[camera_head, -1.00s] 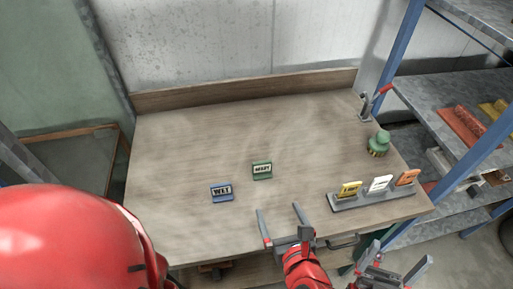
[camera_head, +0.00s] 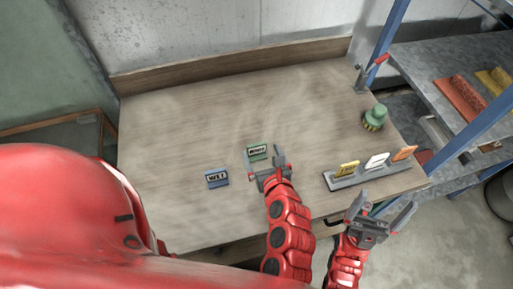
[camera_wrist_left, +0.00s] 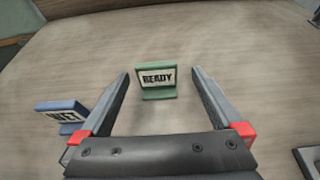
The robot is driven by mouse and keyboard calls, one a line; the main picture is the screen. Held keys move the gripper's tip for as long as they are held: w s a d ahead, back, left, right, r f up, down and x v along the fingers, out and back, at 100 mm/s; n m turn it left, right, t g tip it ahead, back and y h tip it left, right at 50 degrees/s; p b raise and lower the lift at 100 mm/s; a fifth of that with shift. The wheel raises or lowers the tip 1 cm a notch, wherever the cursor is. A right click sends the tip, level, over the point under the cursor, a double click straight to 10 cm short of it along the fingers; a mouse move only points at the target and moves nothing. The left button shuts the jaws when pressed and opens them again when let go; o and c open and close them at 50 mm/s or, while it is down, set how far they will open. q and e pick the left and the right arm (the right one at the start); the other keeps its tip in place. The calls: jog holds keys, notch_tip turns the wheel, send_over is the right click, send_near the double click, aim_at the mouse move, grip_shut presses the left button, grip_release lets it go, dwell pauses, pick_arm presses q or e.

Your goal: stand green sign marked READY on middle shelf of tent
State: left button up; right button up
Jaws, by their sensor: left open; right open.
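The green sign marked READY (camera_head: 258,152) stands on the wooden workbench (camera_head: 190,125). My left gripper (camera_head: 265,160) is open around or just in front of it, with one finger to each side; I cannot tell if either touches. In the left wrist view the sign (camera_wrist_left: 157,80) shows upright between the open fingers, its label facing me. My right gripper (camera_head: 380,208) is open and empty near the bench's front right edge. I cannot make out a tent in these views.
A blue sign marked WET (camera_head: 217,178) stands left of the green one. A grey rack (camera_head: 350,182) with yellow, white and orange cards stands at the right. A green-topped object (camera_head: 374,118) is behind it. Metal shelving (camera_head: 420,75) with blue posts stands beyond. The bench's left is clear.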

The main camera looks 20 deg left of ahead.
aim_at(258, 147)
pick_arm(q)
jog(key=shift+x, duration=1.45)
jog(key=shift+w+a+f+p, duration=0.2)
jog(key=shift+w+a+p, duration=0.15)
jog(key=shift+p, duration=0.2)
jog(key=p+x, duration=0.1)
jog(key=x, duration=0.2)
jog(key=shift+s+a+f, duration=0.1)
jog(key=shift+f, duration=0.1)
jog(key=shift+w+a+f, duration=0.25)
jog(key=shift+w+f, duration=0.05)
jog(key=shift+w, duration=0.1)
jog(key=c, duration=1.3)
